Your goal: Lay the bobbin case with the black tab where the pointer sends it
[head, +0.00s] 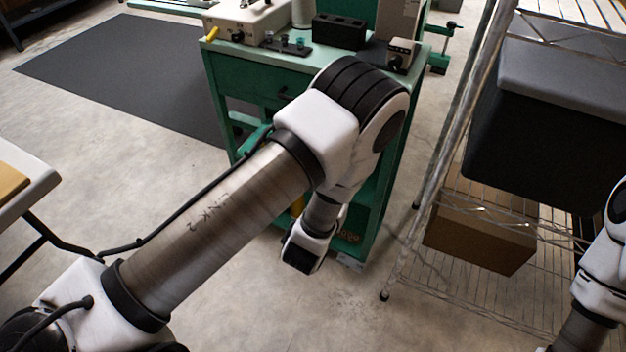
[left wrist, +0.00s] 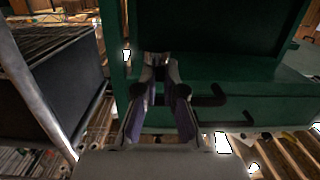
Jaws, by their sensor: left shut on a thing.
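My left gripper (left wrist: 158,80) is shut on a small metallic thing (left wrist: 157,58), which looks like the bobbin case. It is dark and small at the fingertips, and I cannot make out its tab. The fingers are in front of the green cabinet (left wrist: 225,95), near its dark handle. In the head view my left arm crosses the middle and its wrist hangs low before the cabinet (head: 228,90); the fingers do not show. A small box with a dark knob (head: 401,53) stands on the cabinet top; I cannot read any pointer on it. My right gripper is out of view.
The cabinet top also holds a cream machine (head: 240,22), a black slotted block (head: 338,31) and a dark plate with small teal parts (head: 287,46). A wire rack with a dark bin (head: 545,110) and cardboard box (head: 478,235) stands right. A table edge (head: 30,195) is left.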

